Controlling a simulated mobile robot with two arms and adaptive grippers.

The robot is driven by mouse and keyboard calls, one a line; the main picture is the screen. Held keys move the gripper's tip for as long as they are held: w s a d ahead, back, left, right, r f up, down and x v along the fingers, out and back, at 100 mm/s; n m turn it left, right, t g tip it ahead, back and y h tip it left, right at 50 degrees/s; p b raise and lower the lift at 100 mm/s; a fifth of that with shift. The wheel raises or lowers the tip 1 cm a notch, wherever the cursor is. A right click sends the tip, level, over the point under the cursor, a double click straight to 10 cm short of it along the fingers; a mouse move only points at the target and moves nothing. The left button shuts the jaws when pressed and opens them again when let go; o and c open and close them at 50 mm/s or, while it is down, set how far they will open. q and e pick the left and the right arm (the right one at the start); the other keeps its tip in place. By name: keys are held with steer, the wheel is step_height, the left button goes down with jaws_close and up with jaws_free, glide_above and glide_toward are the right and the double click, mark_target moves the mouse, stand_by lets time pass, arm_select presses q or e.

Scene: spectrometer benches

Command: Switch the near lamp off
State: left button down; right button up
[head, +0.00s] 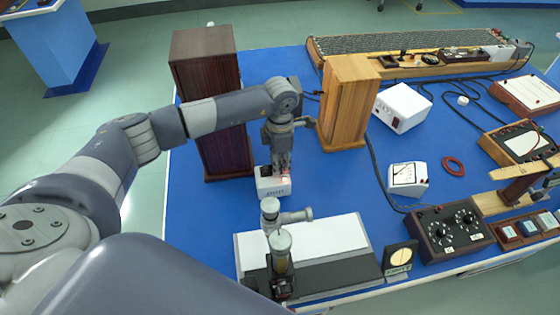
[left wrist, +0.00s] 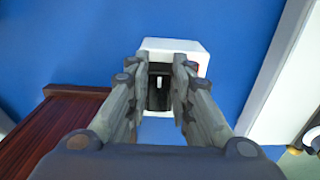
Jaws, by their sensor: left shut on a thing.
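A small white switch box (head: 272,187) stands on the blue bench, in front of a tall dark wooden housing (head: 208,95). In the left wrist view the white box (left wrist: 172,45) has a dark recess in its top with a small pale toggle (left wrist: 159,82). My left gripper (head: 281,172) points down onto the box, its two fingers (left wrist: 163,68) on either side of the toggle and closed on it. The fingers partly hide the box's top. I cannot tell from these views whether the lamp is lit. My right gripper is out of view.
A lighter wooden housing (head: 347,105) stands right of the gripper, with a white box (head: 402,108) beyond. A spectrometer (head: 281,245) is close in front. Meter (head: 407,179), dial box (head: 452,232) and cables fill the right side. Some blue surface is clear.

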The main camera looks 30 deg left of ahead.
arm_select(q)
steer(key=shift+s+a+t+h+b, duration=0.2)
steer(key=shift+t+h+b, duration=0.3)
steer(key=shift+b, duration=0.7)
steer(key=shift+s+a+t+h+b, duration=0.25)
steer(key=shift+h+b, duration=0.35)
steer(key=shift+b, duration=0.6)
steer(key=shift+w+d+r+t+h+b, duration=0.1)
steer(key=shift+w+r+t+h+b, duration=0.1)
steer(key=shift+t+h+b, duration=0.15)
steer(key=shift+r, duration=0.15)
steer(key=c, duration=1.4)
jaws_free()
